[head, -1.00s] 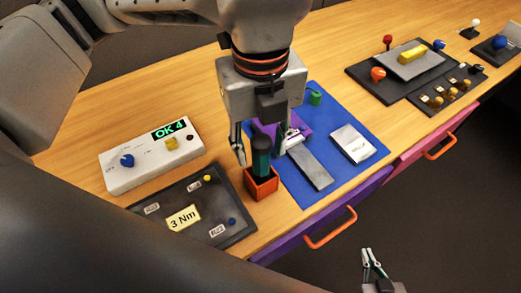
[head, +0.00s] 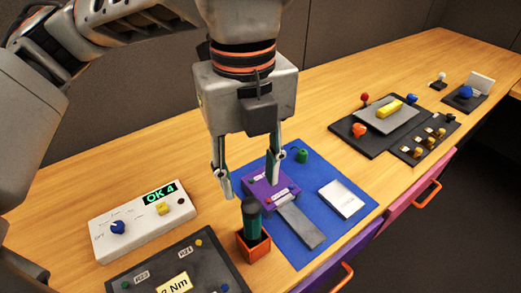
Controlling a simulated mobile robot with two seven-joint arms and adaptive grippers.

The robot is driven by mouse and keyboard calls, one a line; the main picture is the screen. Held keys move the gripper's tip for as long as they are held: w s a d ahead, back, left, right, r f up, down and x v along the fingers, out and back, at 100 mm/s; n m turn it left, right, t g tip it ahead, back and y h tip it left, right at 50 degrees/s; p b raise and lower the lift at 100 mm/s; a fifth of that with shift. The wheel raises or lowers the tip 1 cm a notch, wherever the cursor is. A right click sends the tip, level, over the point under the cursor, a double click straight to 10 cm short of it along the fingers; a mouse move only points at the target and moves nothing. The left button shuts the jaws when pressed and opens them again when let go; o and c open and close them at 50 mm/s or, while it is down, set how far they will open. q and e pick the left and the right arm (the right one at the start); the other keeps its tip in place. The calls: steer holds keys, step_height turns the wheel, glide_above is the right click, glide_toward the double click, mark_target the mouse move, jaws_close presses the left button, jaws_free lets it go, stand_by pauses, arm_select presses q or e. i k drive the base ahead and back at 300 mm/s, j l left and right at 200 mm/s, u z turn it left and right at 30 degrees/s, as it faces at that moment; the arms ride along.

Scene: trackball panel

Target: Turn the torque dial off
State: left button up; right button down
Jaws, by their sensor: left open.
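The torque dial is a blue knob (head: 118,227) on the left of a white box (head: 140,240). Faint marks surround it, with "OFF" to its lower left. The box's display (head: 159,193) reads "OK 4" in green, and a yellow button (head: 162,208) sits below it. My left gripper (head: 250,188) is open and empty, to the right of the box. Its fingers hang above and behind a dark green-handled tool (head: 251,222), which stands upright in an orange holder (head: 254,247). My right gripper is not in view.
A dark panel (head: 205,262) with a "Nm" label lies in front of the white box. A purple device (head: 262,196) and a grey bar (head: 300,227) lie on a blue mat (head: 335,228). Orange-handled drawers are along the front edge. Control panels (head: 350,130) stand farther right.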

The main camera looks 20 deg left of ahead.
mark_target(118, 226)
steer(key=k+l, duration=0.2)
steer(key=k, duration=0.3)
steer(key=k+l, duration=0.2)
steer(key=k, duration=0.25)
steer(key=k+l, duration=0.25)
steer(key=k, duration=0.25)
